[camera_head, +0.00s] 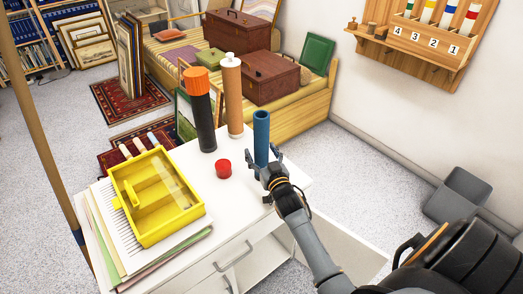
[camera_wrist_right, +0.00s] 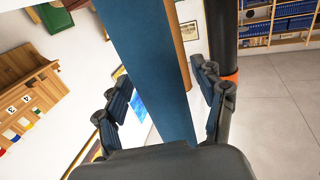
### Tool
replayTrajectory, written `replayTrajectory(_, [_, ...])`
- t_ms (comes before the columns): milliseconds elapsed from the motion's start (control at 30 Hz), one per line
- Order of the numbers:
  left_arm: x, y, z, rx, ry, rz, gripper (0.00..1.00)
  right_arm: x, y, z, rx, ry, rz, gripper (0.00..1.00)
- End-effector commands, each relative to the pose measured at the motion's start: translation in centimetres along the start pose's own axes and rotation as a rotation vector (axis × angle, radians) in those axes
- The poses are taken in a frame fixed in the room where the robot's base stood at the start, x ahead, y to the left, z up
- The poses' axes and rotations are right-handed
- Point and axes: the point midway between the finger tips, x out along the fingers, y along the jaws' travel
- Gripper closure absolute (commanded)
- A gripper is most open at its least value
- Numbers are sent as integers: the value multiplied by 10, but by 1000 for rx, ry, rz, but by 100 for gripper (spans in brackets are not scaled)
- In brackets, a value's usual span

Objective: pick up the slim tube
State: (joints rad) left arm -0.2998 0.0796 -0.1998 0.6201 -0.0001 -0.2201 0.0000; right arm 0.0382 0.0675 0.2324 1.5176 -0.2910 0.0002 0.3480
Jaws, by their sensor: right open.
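The slim tube (camera_head: 261,135) is blue, appears open at the top and stands upright near the right edge of the white cabinet top. Its lower part is partly hidden by my right gripper (camera_head: 266,163). My right gripper is open, with one finger on each side of the tube. In the right wrist view the blue tube (camera_wrist_right: 150,70) runs between the spread fingers, and I cannot tell whether either touches it. A red cap (camera_head: 223,168) lies to the left of the tube. My left gripper is not in view.
A black tube with an orange cap (camera_head: 202,115) and a brown tube with a white cap (camera_head: 232,100) stand close behind. A yellow box (camera_head: 196,213) sits on papers at the left of the white cabinet top (camera_head: 232,215). A wooden rack (camera_head: 405,50) hangs on the wall.

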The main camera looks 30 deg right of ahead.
Motion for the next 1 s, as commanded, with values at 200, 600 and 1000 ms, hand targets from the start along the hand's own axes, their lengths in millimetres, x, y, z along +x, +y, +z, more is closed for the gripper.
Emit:
replayTrajectory(200, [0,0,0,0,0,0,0,0,0,0,0,0,0,65])
replayTrajectory(600, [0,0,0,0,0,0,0,0,0,-2,0,2,0,97])
replayTrajectory(1000, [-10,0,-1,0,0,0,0,-17,-7,-55,1,5,-2,97])
